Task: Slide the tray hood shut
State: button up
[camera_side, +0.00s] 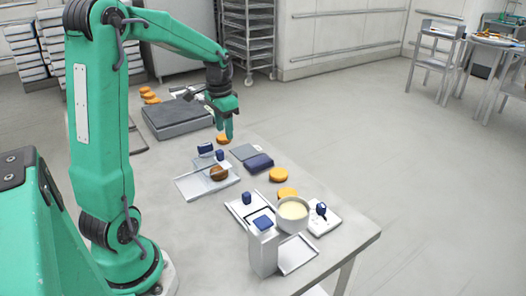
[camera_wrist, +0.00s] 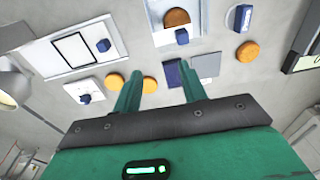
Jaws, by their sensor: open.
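A pale tray (camera_side: 190,188) with a brown round (camera_side: 218,173) on it stands near the middle of the table. A light hood with a small blue knob (camera_side: 220,155) is at its far side. In the wrist view, the hood (camera_wrist: 190,46) hides part of the brown round (camera_wrist: 177,18), and its blue knob (camera_wrist: 182,37) faces my gripper. The tray looks partly uncovered. My gripper (camera_side: 229,136) hangs above the table beyond the tray, fingers down, open and empty. Its two separated fingers show in the wrist view (camera_wrist: 161,70), apart from the knob.
A white block with a blue top (camera_side: 205,149) stands beside the tray. A grey and dark blue flat piece (camera_side: 258,162) and orange discs (camera_side: 278,175) lie to the right. Nearer are another framed tray (camera_side: 236,208), a cream-filled bowl (camera_side: 293,211) and a box (camera_side: 263,252).

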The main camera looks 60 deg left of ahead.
send_over(220, 151)
notch_tip(220, 151, down, 4)
jog(key=shift+a+r+g, duration=0.15)
jog(key=shift+r+g, duration=0.1)
jog(key=shift+g, duration=0.05)
jog(key=shift+f, duration=0.15)
jog(key=shift+f, duration=3.75)
grip_shut()
